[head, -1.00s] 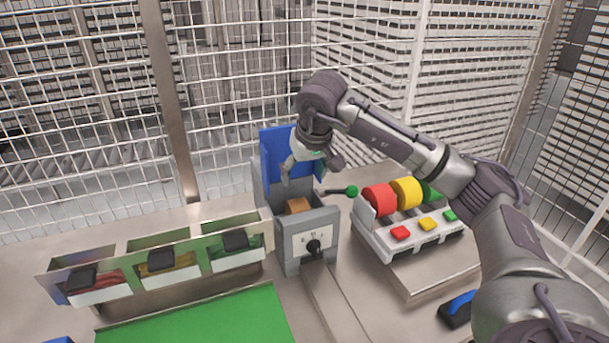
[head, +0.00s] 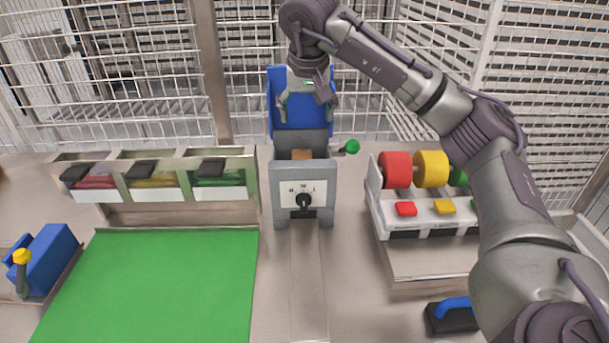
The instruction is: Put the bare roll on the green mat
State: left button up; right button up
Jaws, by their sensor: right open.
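The green mat (head: 160,285) lies flat at the lower left of the head view and looks empty. A brown piece (head: 302,154), perhaps the bare roll, sits inside the grey machine (head: 280,190); only a small part shows above the front wall, so its shape is unclear. My right gripper (head: 306,108) is open and empty, above the machine and in front of its upright blue panel (head: 301,127). Its fingers point down, apart from the brown piece. My left gripper is not in view.
The machine has a front dial (head: 303,201) and a green-knobbed lever (head: 351,146). A rack of coloured rolls (head: 396,170) stands right, bins (head: 146,195) left. A blue block (head: 48,262) is beside the mat; a blue-handled tool (head: 452,316) lies lower right. Wire mesh stands behind.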

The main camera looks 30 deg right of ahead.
jog(key=x, duration=0.3)
jog(key=a+x, duration=0.1)
jog(key=shift+w+d+f, duration=0.1)
jog(key=shift+w+f, duration=0.15)
jog(key=shift+w, duration=0.05)
jog(key=x, duration=0.3)
jog(key=shift+d+f+p, duration=0.25)
jog(key=shift+f+p, duration=0.05)
jog(key=shift+p, duration=0.05)
jog(key=shift+w+f, duration=0.1)
jog(key=shift+f, duration=0.1)
jog(key=p+x, duration=0.1)
jog(key=x, duration=0.4)
jog(key=shift+a+f, duration=0.1)
jog(key=shift+f, duration=0.05)
jog(key=shift+a, duration=0.1)
jog(key=shift+c, duration=1.1)
jog(key=c, duration=1.2)
notch_tip(320, 180, up, 15)
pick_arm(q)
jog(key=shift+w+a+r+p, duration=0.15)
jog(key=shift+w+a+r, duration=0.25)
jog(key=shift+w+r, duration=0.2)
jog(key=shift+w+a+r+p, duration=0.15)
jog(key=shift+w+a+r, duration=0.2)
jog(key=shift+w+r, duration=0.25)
pick_arm(e)
notch_tip(320, 180, up, 13)
send_over(302, 152)
jog(key=shift+w, duration=0.1)
